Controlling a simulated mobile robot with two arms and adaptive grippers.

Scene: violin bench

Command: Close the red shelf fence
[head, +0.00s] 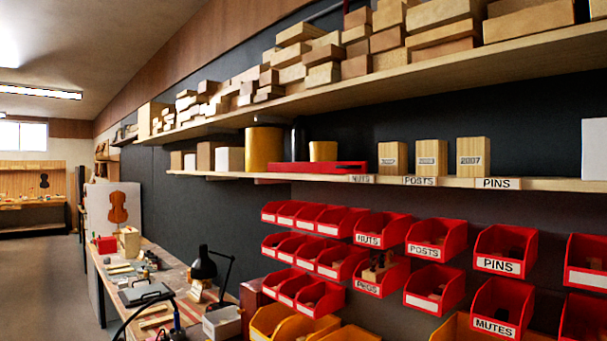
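The red shelf fence (316,167) is a low red bar on the lower wall shelf (545,184). It lies near the shelf's front edge, left of the label that seems to read NUTS. A large yellow cylinder (263,150), a dark cylinder (298,143) and a smaller yellow cylinder (322,151) stand at or behind it, and their lower parts are partly hidden. I cannot tell whether the fence's right end touches anything. Neither of my grippers is in view.
Wooden blocks marked 2007 (473,157) stand right of the fence. Red bins (437,238) hang below the shelf. An upper shelf (400,78) holds stacked wood above. A workbench (180,312) with a black lamp (204,265) stands lower left.

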